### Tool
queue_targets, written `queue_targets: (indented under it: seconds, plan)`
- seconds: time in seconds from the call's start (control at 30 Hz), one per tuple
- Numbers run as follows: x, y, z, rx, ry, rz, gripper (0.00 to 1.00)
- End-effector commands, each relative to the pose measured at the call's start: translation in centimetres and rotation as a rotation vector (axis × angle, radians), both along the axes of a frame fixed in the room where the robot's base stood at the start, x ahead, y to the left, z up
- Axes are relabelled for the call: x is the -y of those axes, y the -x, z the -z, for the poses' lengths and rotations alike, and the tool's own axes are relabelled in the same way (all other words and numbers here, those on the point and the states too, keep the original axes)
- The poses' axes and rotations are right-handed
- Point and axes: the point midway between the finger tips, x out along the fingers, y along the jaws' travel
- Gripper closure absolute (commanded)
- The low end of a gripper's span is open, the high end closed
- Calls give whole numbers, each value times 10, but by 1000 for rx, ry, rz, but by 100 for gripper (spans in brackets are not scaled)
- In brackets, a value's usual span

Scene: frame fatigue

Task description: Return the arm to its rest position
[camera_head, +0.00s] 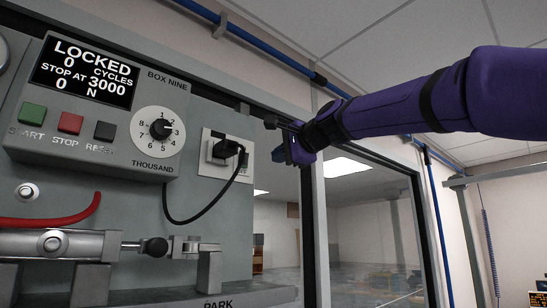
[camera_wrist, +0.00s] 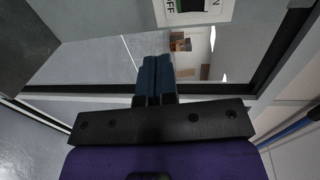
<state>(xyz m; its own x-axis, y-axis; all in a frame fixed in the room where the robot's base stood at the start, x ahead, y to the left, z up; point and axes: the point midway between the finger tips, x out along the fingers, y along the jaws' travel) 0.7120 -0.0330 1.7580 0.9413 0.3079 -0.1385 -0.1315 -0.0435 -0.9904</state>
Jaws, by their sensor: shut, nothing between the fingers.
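My purple arm (camera_head: 400,110) reaches in from the right in the head view. My gripper (camera_head: 280,153) is at its end, just right of the wall socket plate, in front of the window frame. In the wrist view the two blue fingers of my gripper (camera_wrist: 155,78) lie together with nothing between them. No object touches the fingers in either view.
A grey control box (camera_head: 95,90) reads LOCKED, with start, stop and reset buttons and a dial (camera_head: 158,130). A black plug sits at the socket plate (camera_head: 212,165); its cord loops below. A metal cylinder (camera_head: 60,243) lies lower left. Blue pipes run nearby.

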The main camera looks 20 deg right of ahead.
Motion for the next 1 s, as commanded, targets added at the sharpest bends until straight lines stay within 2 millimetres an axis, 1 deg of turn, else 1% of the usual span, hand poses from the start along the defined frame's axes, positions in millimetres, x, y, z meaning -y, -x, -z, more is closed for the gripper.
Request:
queue_targets:
  seconds: [0.57,0.67,0.77,0.83,0.87,0.9,0.97,1.0]
  plan:
    - [0,2,0,0,0,0,100]
    - [0,4,4,-4,11,-1,100]
    - [0,13,23,-29,77,-10,100]
    - [0,26,48,-62,169,-27,100]
    - [1,34,62,-79,219,-37,100]
    - [1,45,84,-106,292,-54,100]
    - [1,64,119,-150,411,-88,100]
    - [2,77,142,-179,490,-115,100]
